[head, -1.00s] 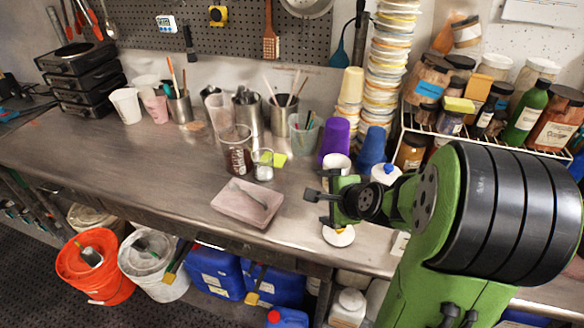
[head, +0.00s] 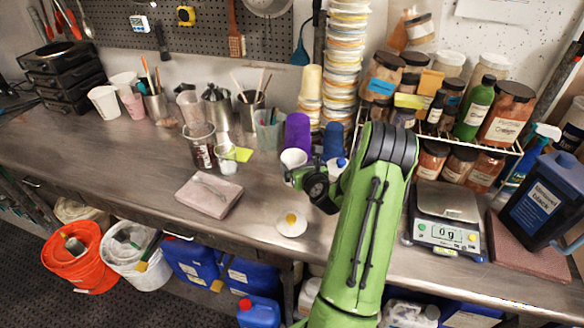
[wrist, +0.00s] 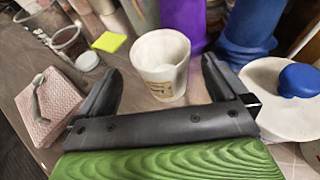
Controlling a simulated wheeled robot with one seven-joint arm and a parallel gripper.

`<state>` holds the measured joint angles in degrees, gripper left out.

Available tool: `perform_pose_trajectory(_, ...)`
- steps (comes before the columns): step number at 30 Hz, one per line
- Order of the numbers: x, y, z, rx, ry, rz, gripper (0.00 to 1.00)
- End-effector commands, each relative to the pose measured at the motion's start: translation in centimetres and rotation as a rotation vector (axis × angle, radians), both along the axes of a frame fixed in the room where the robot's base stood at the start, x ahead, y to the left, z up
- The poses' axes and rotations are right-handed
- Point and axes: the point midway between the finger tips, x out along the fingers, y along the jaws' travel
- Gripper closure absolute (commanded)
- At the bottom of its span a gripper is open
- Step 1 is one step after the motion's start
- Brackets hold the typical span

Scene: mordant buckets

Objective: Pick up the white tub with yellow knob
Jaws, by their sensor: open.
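The white tub with yellow knob (head: 291,229) sits on the bench near its front edge, in the head view. I see its pale round top with the yellow knob in the middle. It does not show in the wrist view. My gripper (head: 291,179) is behind it and apart from it, above the bench. In the wrist view my gripper (wrist: 160,72) is open, its two black fingers spread. A white paper cup (wrist: 160,62) stands beyond the fingers, with nothing held. A white tub with a blue knob (wrist: 262,84) is at the right, apart from the fingers.
Purple cups (head: 297,132) and blue cups (head: 335,139) stand behind my gripper. A scale (head: 446,218) and a dark blue jug (head: 541,200) are at the right. Bench around the yellow-knob tub is clear.

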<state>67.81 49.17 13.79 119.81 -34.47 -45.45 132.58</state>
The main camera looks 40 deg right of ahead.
Motion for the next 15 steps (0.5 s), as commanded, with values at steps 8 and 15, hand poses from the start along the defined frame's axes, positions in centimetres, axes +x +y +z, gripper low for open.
perform_pose_trajectory(8,3.5,-1.7,-1.3,-0.001,0.0,0.004,0.0)
perform_pose_trajectory(15,6.5,-3.5,-2.5,-0.001,0.001,0.003,0.0)
